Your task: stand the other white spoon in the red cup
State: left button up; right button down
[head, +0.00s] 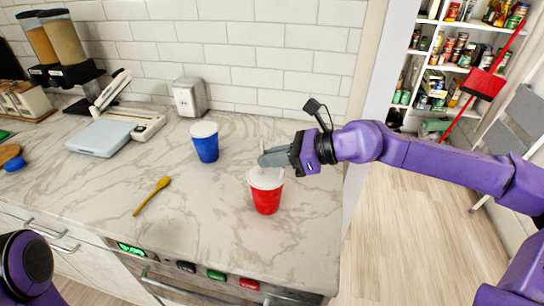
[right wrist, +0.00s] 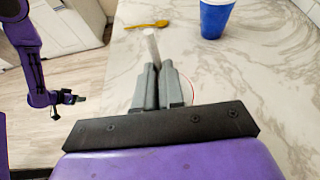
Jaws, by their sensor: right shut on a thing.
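The red cup (head: 267,200) with a white rim stands upright on the marble counter. My right gripper (head: 264,159) is just above and behind its rim, shut on a white spoon. A thin white end of the spoon (head: 262,144) shows above the fingers, and a pale piece sticks out past the fingertips in the right wrist view (right wrist: 152,46). The spoon's lower part and the inside of the cup cannot be made out. In the right wrist view the cup is almost wholly hidden behind the fingers. My left gripper (right wrist: 72,98) is small and dark there; its jaws are unclear.
A blue cup (head: 206,148) stands behind and left of the red cup. A yellow wooden spoon (head: 152,196) lies on the counter further left. A white scale (head: 100,138) and a metal dispenser (head: 189,97) are near the wall. The counter's front left is clear.

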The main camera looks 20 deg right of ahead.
jog(key=c, duration=1.2)
grip_release()
jog(key=shift+s+r, duration=0.1)
jog(key=shift+o, duration=0.2)
jog(key=b+v, duration=0.2)
jog(key=v, duration=0.8)
jog(key=shift+d, duration=0.15)
jog(key=shift+s, duration=0.15)
